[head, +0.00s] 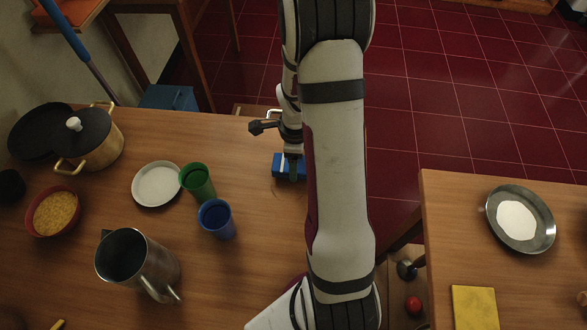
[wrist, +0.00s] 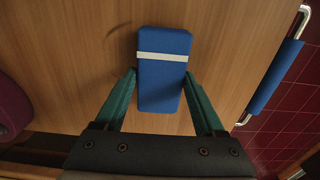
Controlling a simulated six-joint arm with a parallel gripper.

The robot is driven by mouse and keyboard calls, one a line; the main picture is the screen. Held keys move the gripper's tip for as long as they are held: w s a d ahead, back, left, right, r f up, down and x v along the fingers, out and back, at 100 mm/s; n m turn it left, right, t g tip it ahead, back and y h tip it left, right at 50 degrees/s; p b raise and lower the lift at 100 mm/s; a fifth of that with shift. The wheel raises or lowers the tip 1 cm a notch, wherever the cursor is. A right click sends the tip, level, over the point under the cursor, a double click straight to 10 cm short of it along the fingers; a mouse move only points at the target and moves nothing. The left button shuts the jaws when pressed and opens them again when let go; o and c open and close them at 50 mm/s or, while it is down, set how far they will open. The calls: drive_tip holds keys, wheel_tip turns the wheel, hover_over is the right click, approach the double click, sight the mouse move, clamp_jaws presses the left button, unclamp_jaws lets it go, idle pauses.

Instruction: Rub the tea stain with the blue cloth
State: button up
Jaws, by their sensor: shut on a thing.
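The blue cloth (wrist: 162,85) is a thick folded block with a white band, lying flat on the wooden table. My gripper (wrist: 160,74) is shut on its sides, one green finger against each long side. In the head view the cloth (head: 280,166) is partly hidden by my gripper (head: 292,168). A faint brown curved mark, which looks like the tea stain (wrist: 117,28), shows on the wood beyond the cloth and to its left in the wrist view. I cannot tell whether the cloth covers any of it.
A blue cup (head: 216,219), green cup (head: 197,183), white plate (head: 157,185) and metal jug (head: 137,263) stand left of my gripper. A metal rail with a blue cover (wrist: 275,78) runs along the table edge. A second table (head: 450,230) is at right.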

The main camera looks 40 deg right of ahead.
drive_tip(key=shift+w+d, duration=1.1)
drive_tip(key=shift+f, duration=0.1)
drive_tip(key=shift+c, duration=0.7)
drive_tip(key=shift+r, duration=0.5)
drive_tip(key=shift+c, duration=0.6)
drive_tip(key=shift+r, duration=2.85)
